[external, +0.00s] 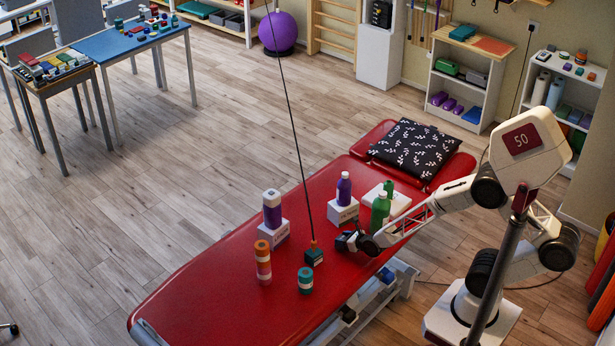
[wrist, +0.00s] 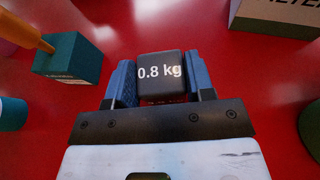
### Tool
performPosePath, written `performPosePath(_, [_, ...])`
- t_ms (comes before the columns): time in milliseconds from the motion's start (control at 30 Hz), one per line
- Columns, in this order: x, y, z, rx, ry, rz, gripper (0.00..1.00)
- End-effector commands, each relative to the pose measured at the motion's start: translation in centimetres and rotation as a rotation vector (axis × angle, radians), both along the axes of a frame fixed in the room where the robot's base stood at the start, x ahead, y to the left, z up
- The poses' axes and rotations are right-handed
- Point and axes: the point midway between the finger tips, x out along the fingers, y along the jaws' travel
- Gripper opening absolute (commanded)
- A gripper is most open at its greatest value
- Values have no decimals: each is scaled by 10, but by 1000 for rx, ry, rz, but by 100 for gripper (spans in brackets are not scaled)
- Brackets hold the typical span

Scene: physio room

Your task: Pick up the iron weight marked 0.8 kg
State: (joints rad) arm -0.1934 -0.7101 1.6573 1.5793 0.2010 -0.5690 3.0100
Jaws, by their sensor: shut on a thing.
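The iron weight (wrist: 160,88) is a small dark block with "0.8 kg" in white on its face. In the wrist view it sits between the two blue-lined fingers of my gripper (wrist: 164,72), which is shut on it. In the external view my gripper (external: 350,241) is low over the right side of the red treatment table (external: 215,299), and the weight is hard to tell apart from the dark fingers there. I cannot tell whether the weight touches the table.
A teal block (external: 314,257) with an orange stem stands close left; it also shows in the wrist view (wrist: 78,68). A teal cylinder (external: 305,283), an orange bottle (external: 263,263), a green bottle (external: 380,212) and white boxes (external: 342,212) stand around. The table's near-left end is clear.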

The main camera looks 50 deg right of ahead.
Motion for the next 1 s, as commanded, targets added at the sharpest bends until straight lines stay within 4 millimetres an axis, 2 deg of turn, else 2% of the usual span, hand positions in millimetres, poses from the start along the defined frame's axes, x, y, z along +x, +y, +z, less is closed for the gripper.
performPosePath(400, [0, -1, 34, 7, -4, 5, 0])
performPosePath(1000, [-75, -13, 39, 7, -4, 5, 0])
